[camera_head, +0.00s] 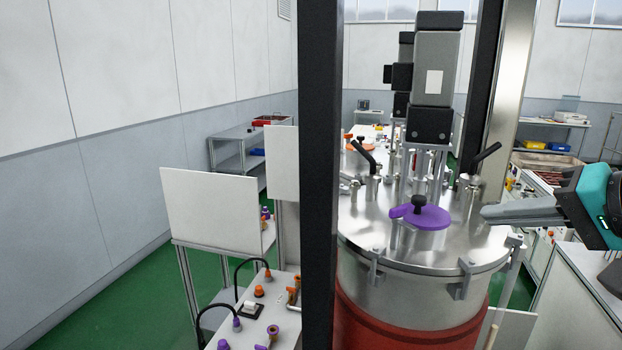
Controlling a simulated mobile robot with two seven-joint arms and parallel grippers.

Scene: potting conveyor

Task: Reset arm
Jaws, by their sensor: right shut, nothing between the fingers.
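My right gripper (487,214) comes in from the right edge, pointing left. Its grey fingers are together and nothing shows between them. The fingertips are beside the right rim of a large steel vessel's lid (365,235), and I cannot tell whether they touch it. My arm's teal and black wrist part shows behind the fingers at the right edge. My left gripper is not in view.
A purple cap (425,216) sits on the lid, near black handles (485,157) and a grey motor unit (435,70). A dark post (320,180) stands left of the vessel. A white bench (285,320) with purple and orange fittings is lower left. Green floor (110,300) is clear at left.

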